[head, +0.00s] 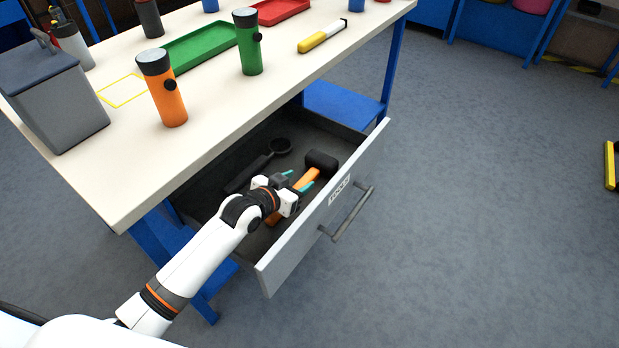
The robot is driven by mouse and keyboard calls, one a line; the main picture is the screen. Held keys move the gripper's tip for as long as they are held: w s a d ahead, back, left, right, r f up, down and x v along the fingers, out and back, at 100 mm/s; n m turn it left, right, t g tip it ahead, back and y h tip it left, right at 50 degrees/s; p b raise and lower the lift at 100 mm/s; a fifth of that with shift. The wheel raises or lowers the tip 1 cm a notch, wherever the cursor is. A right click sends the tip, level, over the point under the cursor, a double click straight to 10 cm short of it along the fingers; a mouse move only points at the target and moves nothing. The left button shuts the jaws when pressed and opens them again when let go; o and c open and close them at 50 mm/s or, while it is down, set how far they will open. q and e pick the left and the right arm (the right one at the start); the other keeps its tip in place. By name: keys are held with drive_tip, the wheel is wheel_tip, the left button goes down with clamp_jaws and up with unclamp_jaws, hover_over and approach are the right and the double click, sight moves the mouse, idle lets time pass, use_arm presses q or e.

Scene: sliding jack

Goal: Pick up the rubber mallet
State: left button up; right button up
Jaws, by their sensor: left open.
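The rubber mallet (320,163) lies in the open drawer, with a black head toward the drawer front and an orange handle. My left gripper (299,180) reaches into the drawer from the left and is open, with its teal fingertips at the mallet's handle close to the head. The gripper body hides part of the handle. I cannot tell whether the fingers touch it. My right gripper is not in view.
The drawer (318,207) is pulled out with its grey front raised around the contents. A black tool with a round end (281,146) lies beside the mallet.

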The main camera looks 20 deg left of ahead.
sight(310, 174)
use_arm(q)
drive_tip(key=b+x, duration=0.1)
drive_tip(key=x, duration=0.3)
drive_tip(key=shift+w+d+f, duration=0.1)
drive_tip(key=shift+w, duration=0.1)
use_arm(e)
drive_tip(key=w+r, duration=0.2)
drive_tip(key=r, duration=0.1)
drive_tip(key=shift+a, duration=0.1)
use_arm(q)
drive_tip(key=shift+c, duration=0.5)
clamp_jaws()
